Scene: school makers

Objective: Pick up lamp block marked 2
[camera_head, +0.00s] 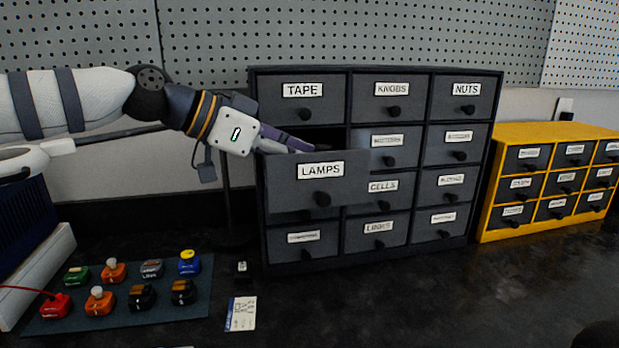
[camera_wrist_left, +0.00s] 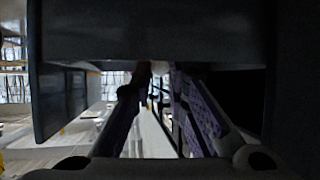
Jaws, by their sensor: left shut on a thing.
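The LAMPS drawer (camera_head: 345,185) is pulled out of the dark cabinet. My left gripper (camera_head: 300,146) reaches in from the left over the drawer's side, its fingertips low behind the drawer front. In the left wrist view, the two purple fingers of my left gripper (camera_wrist_left: 160,80) come close together under a dark panel (camera_wrist_left: 150,30). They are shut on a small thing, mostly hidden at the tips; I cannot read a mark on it. No lamp block marked 2 can be made out in either view. My right gripper is not in view.
The dark cabinet (camera_head: 375,72) has other drawers shut around the open one. A yellow cabinet (camera_head: 540,132) stands at the right. A mat (camera_head: 190,308) with several coloured blocks, a small dark block (camera_head: 242,270) and a card (camera_head: 241,314) lie at the left front.

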